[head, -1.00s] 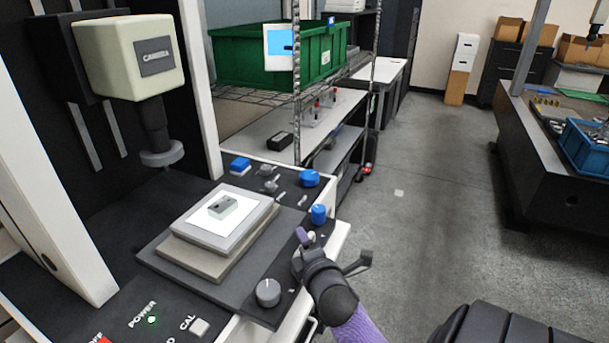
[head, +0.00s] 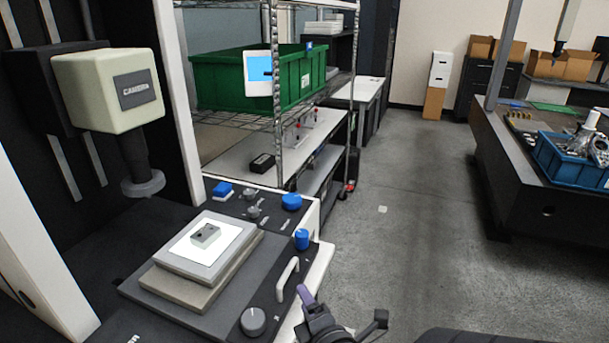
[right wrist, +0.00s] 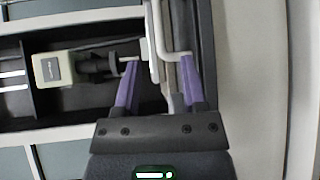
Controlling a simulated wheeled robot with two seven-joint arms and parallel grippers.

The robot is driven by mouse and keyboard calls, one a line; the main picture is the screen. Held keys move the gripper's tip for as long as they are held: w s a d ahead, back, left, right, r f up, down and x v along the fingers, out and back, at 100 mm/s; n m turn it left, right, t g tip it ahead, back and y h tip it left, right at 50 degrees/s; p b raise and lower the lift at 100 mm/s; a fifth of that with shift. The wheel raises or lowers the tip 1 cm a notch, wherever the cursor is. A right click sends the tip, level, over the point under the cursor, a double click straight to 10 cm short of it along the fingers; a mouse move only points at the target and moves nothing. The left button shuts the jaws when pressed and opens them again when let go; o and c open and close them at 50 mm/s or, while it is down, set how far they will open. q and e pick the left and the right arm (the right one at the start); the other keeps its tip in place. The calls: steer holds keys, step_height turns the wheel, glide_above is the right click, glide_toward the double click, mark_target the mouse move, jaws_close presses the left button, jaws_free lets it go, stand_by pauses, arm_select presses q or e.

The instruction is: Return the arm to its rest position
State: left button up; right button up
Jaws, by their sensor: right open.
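My right gripper (head: 343,306) is at the bottom of the head view, beside the front right edge of the measuring machine's base. Its purple fingers are spread and hold nothing. In the right wrist view, the open right gripper (right wrist: 159,75) shows its two purple fingers, with a pale handle (right wrist: 176,52) beyond and between them. I cannot tell whether they touch the handle. My left gripper is in neither view.
The machine's stage (head: 190,268) carries a small grey block (head: 205,235) on a white plate. A cream camera head (head: 105,88) hangs above. A wire shelf with a green bin (head: 225,82) stands behind. Open floor (head: 420,220) lies to the right, then a bench with a blue crate (head: 572,165).

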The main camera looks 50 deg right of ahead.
steer(key=s+a+f+m+g+y+b, duration=0.15)
steer(key=a+f, duration=0.25)
steer(key=f, duration=0.5)
steer(key=s+a+f+m+g+y, duration=0.3)
steer(key=a+f, duration=0.1)
steer(key=f, duration=0.5)
steer(key=s+a+f+m+g+y, duration=0.2)
steer(key=a+f, duration=0.2)
steer(key=f, duration=0.5)
steer(key=s+a+f+m+g, duration=0.1)
steer(key=s+f+g, duration=0.1)
steer(key=s, duration=0.4)
steer(key=s+a+f+m+g+y+b, duration=0.1)
steer(key=s+f+m+g, duration=0.1)
steer(key=s+f, duration=0.3)
steer(key=s+a+f+m+g, duration=0.1)
steer(key=s+f+g, duration=0.2)
steer(key=s, duration=0.5)
steer(key=shift+f, duration=0.2)
